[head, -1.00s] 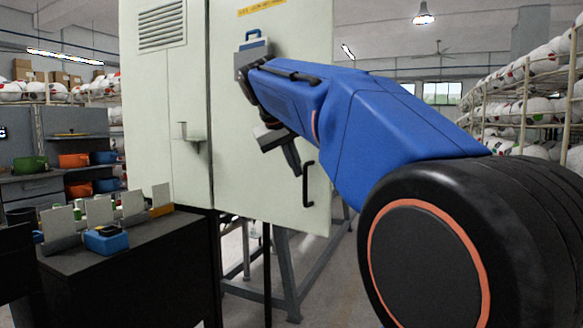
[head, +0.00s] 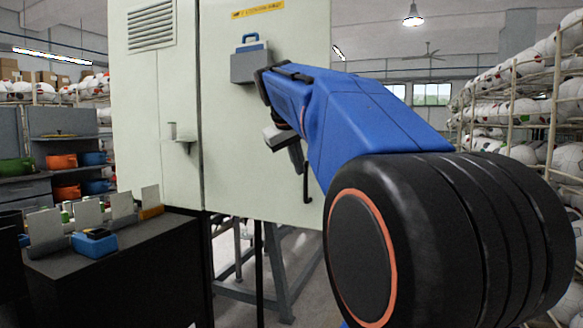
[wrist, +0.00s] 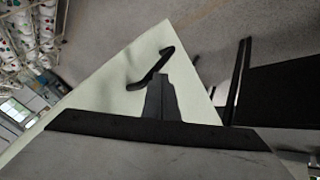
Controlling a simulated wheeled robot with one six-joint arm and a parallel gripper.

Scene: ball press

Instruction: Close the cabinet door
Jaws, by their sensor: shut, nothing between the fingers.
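The pale cabinet door (head: 245,150) has a yellow label and fills the middle of the head view. Its lower edge slopes down to the right, so its handle side looks swung out towards me; the gap behind it is hidden. The black door handle (head: 306,188) is near its right edge, partly behind my gripper. My gripper (head: 299,168) is shut and empty in front of the door face, beside the handle. In the wrist view my fingers (wrist: 160,80) overlap the pale door (wrist: 110,85) just beside the handle (wrist: 153,67). I cannot tell whether they touch.
A pale panel with a vent (head: 152,27) and a small bracket (head: 180,138) adjoins the door on the left. A dark bench (head: 120,265) with a blue box stands front left. Ball racks (head: 510,110) stand at the right. Grey stand legs (head: 280,270) show under the cabinet.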

